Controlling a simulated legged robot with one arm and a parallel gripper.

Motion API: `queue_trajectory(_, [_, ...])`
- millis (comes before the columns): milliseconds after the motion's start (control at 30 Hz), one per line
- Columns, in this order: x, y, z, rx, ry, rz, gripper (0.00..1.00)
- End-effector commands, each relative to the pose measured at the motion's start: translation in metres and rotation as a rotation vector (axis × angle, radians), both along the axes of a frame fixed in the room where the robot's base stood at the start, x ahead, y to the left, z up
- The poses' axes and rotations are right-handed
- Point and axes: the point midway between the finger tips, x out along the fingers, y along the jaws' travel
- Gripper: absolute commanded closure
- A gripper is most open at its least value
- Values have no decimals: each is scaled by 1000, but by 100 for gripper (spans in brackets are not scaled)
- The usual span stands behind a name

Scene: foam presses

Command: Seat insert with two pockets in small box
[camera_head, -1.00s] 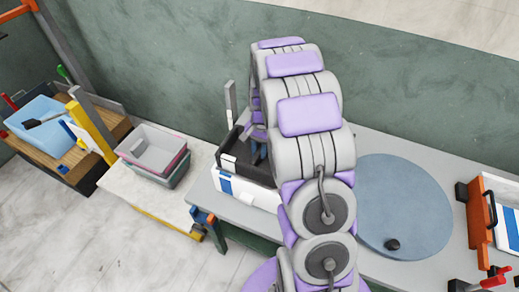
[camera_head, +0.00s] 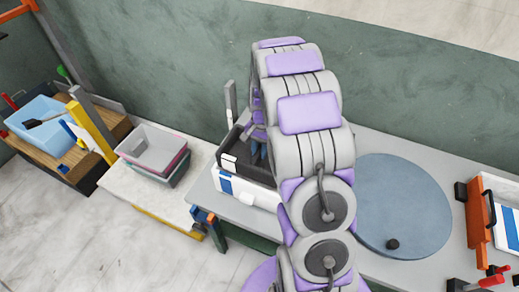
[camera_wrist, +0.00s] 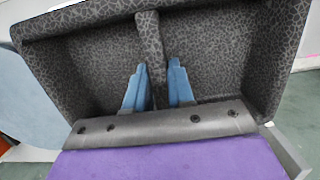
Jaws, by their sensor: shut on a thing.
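The insert with two pockets (camera_wrist: 215,45) is dark speckled foam with a middle divider. My gripper (camera_wrist: 157,64) is shut on that divider, one blue finger in each pocket. In the head view the insert (camera_head: 241,145) is at the small box (camera_head: 262,196), which is white with a blue patch. The insert's dark side shows above the box's front wall. My arm hides the right part of both, so I cannot tell how deep or how level the insert sits. In the head view my blue fingers (camera_head: 260,151) show partly inside the insert.
The box stands on a grey table (camera_head: 350,262) near its left end. A grey post (camera_head: 231,103) rises behind it. A round blue-grey disc (camera_head: 405,205) with a black knob lies to the right. Stacked bins (camera_head: 152,150) stand on a pale bench at left.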

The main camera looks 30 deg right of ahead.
Motion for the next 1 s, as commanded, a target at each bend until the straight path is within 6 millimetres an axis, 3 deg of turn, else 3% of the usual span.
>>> queue_trajectory(1000, [0,0,-11,-1,-1,0,100])
